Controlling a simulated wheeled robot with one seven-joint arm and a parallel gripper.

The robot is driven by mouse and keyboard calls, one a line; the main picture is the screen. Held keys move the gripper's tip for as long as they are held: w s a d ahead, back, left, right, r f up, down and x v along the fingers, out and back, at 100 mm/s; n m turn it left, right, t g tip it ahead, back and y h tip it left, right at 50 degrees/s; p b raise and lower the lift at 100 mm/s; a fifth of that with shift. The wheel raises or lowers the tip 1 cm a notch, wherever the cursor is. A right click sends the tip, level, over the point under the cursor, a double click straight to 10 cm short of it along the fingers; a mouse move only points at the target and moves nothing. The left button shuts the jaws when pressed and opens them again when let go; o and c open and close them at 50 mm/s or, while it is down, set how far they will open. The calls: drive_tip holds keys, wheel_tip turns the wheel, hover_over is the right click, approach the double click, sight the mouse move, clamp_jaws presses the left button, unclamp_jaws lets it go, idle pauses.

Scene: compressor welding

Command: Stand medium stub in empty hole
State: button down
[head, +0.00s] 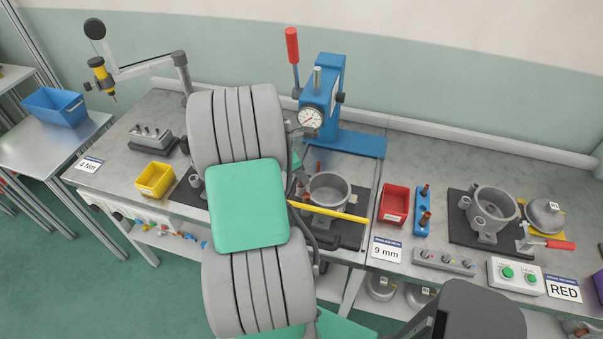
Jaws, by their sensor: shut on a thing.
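A blue stub block (421,228) stands on the bench right of the red bin. Copper stubs stand in it, one near its back end (425,190) and one near its front (424,218). Its holes are too small to tell apart. Another copper-coloured piece (305,214) shows at the left side of the grey pot (328,190) under the blue press, and a thin one (318,168) behind it. I cannot tell which is the medium stub. My arm's large grey and green links fill the middle. My gripper and anything in it are hidden behind them.
A red bin (394,203) stands left of the block. A yellow bar (330,211) crosses before the pot. The blue press (325,85) rises behind. A second grey housing (492,208) and a button box (515,275) are to the right. A yellow bin (155,180) is left.

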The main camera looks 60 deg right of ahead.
drive_tip(key=shift+f, duration=0.25)
drive_tip(key=c, duration=1.4)
unclamp_jaws()
drive_tip(key=shift+f, duration=0.1)
drive_tip(key=shift+o, duration=0.4)
drive_tip(key=shift+a, duration=0.1)
drive_tip(key=b+v, duration=0.1)
drive_tip(key=v, duration=0.7)
